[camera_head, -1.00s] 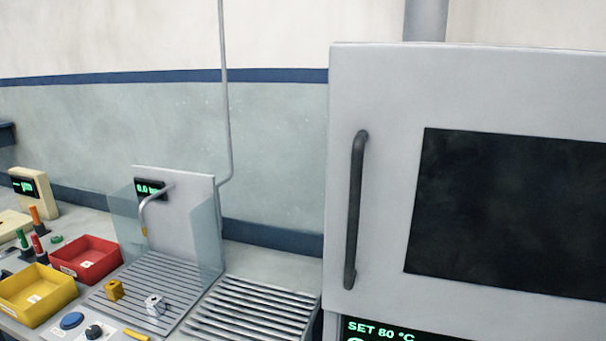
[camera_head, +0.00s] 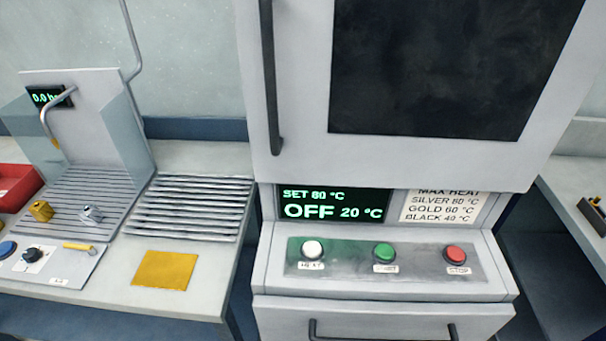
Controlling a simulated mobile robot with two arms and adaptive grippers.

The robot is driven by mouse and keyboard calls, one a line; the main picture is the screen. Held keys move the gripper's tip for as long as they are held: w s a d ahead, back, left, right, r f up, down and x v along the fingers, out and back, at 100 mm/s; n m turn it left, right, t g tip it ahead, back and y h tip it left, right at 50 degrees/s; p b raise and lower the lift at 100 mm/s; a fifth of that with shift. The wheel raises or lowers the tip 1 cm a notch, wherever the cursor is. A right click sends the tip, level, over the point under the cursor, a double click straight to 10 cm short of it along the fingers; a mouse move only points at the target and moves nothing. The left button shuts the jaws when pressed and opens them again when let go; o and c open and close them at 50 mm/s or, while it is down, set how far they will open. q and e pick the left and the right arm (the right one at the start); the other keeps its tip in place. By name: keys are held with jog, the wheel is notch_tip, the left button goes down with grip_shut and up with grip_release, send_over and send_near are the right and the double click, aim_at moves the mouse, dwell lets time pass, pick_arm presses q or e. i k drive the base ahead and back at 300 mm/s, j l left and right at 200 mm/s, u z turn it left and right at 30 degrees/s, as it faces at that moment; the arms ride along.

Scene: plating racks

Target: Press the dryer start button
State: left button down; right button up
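The dryer (camera_head: 400,165) is a tall grey cabinet with a dark window and a shut door. Its display (camera_head: 332,203) reads SET 80 °C, OFF, 20 °C. On the sloped panel below are a white button (camera_head: 312,249), a green button (camera_head: 384,252) and a red button (camera_head: 456,254). The red one is labelled STOP; the white label seems to read HEAT and the green label seems to read START, both blurred. Neither of my grippers is in view.
A heat label (camera_head: 440,205) lists silver 80, gold 60 and black 40 °C. Left of the dryer are a slatted rack (camera_head: 192,207), a yellow pad (camera_head: 165,270) and a station with a gold block (camera_head: 41,210) and a silver block (camera_head: 91,214). A drawer handle (camera_head: 380,337) protrudes below the buttons.

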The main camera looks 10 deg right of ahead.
aim_at(384, 252)
jog(key=z, duration=1.05)
